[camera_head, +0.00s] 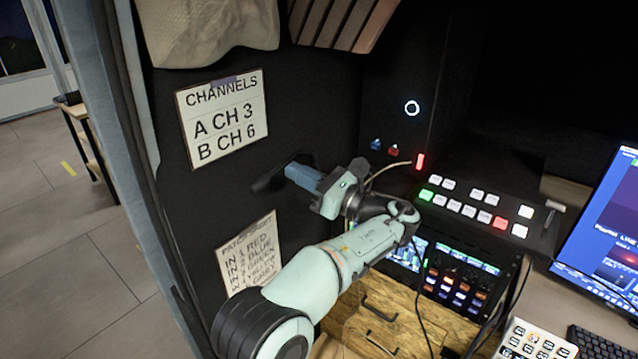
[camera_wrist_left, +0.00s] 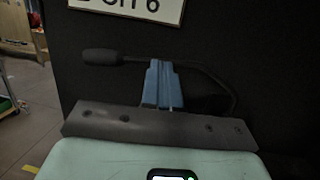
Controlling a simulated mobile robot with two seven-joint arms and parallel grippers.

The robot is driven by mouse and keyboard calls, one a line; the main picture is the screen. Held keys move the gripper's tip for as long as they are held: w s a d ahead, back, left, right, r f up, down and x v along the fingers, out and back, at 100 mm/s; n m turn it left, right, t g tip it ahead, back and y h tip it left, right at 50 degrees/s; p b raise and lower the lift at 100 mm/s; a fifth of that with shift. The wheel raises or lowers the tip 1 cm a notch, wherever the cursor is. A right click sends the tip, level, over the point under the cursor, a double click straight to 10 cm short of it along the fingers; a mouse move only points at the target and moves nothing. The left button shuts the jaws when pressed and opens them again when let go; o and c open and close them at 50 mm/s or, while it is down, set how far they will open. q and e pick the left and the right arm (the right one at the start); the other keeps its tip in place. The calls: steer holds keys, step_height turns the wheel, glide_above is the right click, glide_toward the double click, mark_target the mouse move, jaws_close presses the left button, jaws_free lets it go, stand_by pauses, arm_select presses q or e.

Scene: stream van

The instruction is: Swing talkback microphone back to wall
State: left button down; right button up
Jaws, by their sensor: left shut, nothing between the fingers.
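The talkback microphone is a thin black gooseneck with a dark foam head (camera_wrist_left: 100,56). In the left wrist view the head lies left of my fingertips, and the gooseneck (camera_wrist_left: 222,84) runs right past the tips and curves down. In the head view the dark head (camera_head: 267,183) shows just left of my blue fingers, close to the black wall (camera_head: 330,110). My left gripper (camera_head: 290,170) is shut with nothing between its fingers (camera_wrist_left: 161,68). Its tips are at the gooseneck; whether they touch it I cannot tell. My right gripper is not in view.
A channels sign (camera_head: 222,115) hangs above the microphone and a patch sheet (camera_head: 250,252) below it. A switcher panel (camera_head: 480,205) with lit buttons, a rack unit (camera_head: 460,275), wooden drawers (camera_head: 385,320) and a monitor (camera_head: 605,230) stand to the right. A thin cable (camera_head: 390,167) runs near my wrist.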

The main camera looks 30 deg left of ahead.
arm_select(q)
steer(key=shift+a, duration=0.4)
steer(key=m+t, duration=0.1)
steer(key=a+t, duration=0.1)
steer(key=t, duration=0.1)
steer(key=m+t+b, duration=0.1)
steer(key=shift+s+a+r+m+t, duration=0.1)
steer(key=shift+s+a+m+t, duration=0.2)
steer(key=shift+a, duration=0.05)
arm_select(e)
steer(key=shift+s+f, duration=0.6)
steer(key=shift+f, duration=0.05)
